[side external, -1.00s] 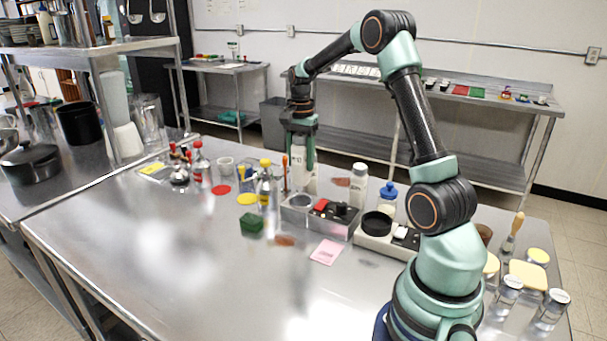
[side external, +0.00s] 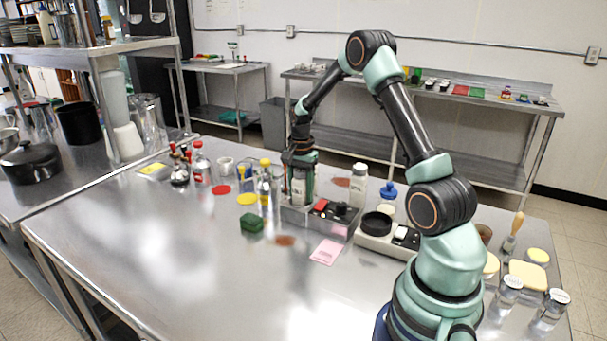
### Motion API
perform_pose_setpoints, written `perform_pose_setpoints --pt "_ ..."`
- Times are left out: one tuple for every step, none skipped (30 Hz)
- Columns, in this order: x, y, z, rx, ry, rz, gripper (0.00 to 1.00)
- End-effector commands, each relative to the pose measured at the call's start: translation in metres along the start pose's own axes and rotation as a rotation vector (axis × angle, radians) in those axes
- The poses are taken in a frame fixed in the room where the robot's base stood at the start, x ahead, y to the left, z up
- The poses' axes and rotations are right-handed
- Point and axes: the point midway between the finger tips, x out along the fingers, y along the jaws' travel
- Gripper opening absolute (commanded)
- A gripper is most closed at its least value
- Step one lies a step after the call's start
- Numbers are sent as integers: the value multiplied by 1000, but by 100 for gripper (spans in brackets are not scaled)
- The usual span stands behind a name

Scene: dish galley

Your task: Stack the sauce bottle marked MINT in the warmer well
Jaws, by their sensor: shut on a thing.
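My gripper (side external: 301,194) points down and is shut on a white bottle (side external: 298,190) with dark lettering, too small to read surely. The bottle is upright at the left well of the grey warmer (side external: 338,231). Its lower end is hidden behind the warmer's front rim, so it appears to be in the well. I cannot tell whether it touches the bottom. The warmer's right part carries red and black parts. Another pale bottle (side external: 358,186) stands upright behind the warmer, apart from my gripper.
A white unit with a black round dish (side external: 377,223) and a blue-capped bottle (side external: 388,195) are to the right. The front-left table is clear.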

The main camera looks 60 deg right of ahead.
Motion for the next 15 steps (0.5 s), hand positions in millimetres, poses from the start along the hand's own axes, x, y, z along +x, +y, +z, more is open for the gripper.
perform_pose_setpoints --pt "0 0 0 0 1 -1 0" --pt "1 0 0 0 0 -1 0" --pt "2 0 0 0 0 0 0" --pt "3 0 0 0 0 0 0" --pt "4 0 0 0 0 0 0" --pt "4 0 0 0 0 0 0" --pt "5 0 0 0 0 0 0" --pt "6 0 0 0 0 0 0" --pt "7 0 0 0 0 0 62" --pt "7 0 0 0 0 0 74" --pt "7 0 0 0 0 0 84" --pt "6 0 0 0 0 0 84" --pt "6 0 0 0 0 0 84" --pt "6 0 0 0 0 0 84" --pt "6 0 0 0 0 0 84"
